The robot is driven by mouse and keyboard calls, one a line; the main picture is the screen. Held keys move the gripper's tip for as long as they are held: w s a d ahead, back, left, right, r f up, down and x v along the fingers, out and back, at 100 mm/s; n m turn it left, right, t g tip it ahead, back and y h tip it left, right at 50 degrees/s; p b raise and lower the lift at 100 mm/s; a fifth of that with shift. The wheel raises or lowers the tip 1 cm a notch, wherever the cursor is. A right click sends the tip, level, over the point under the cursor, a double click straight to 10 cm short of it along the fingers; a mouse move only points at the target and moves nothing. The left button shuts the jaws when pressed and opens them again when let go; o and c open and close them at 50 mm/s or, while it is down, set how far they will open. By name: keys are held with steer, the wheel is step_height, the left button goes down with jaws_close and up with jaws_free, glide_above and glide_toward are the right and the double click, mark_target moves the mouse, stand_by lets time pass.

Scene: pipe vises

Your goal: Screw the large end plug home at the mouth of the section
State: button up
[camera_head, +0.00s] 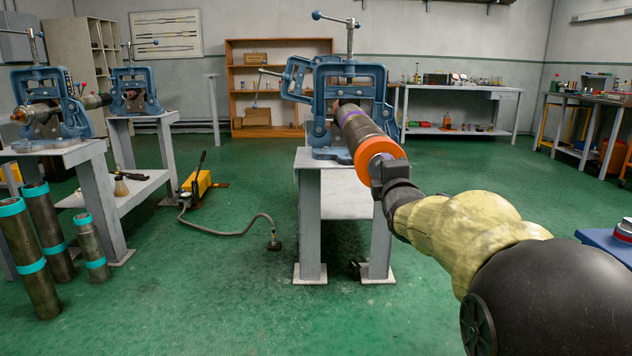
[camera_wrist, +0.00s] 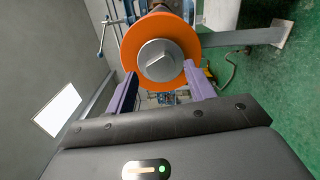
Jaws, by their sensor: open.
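The pipe section (camera_head: 357,125) is clamped in a blue pipe vise (camera_head: 347,84) on a grey stand and points toward me. An orange ring (camera_head: 377,152) surrounds its near end; it also shows in the wrist view (camera_wrist: 127,52). In the wrist view a grey metal end plug (camera_wrist: 160,61) with a raised bar across its face sits in the middle of the orange ring. How deep it is seated I cannot tell. My gripper (camera_wrist: 160,95) is open, its two purple-grey fingers on either side of the lower ring. Contact with the plug is not visible. In the head view my gripper (camera_head: 386,172) is at the pipe's mouth.
Another vise (camera_head: 45,103) holds a pipe on a stand at left. Several pipes with teal bands (camera_head: 28,255) stand on the floor. A yellow hand pump (camera_head: 196,185) and its hose (camera_head: 235,218) lie left of my stand. Open green floor (camera_head: 480,165) lies at right.

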steer(key=n, duration=0.2)
steer(key=shift+n, duration=0.4)
steer(key=shift+w, duration=0.1)
steer(key=shift+w+p, duration=0.35)
steer(key=shift+w, duration=0.7)
steer(key=shift+c, duration=0.2)
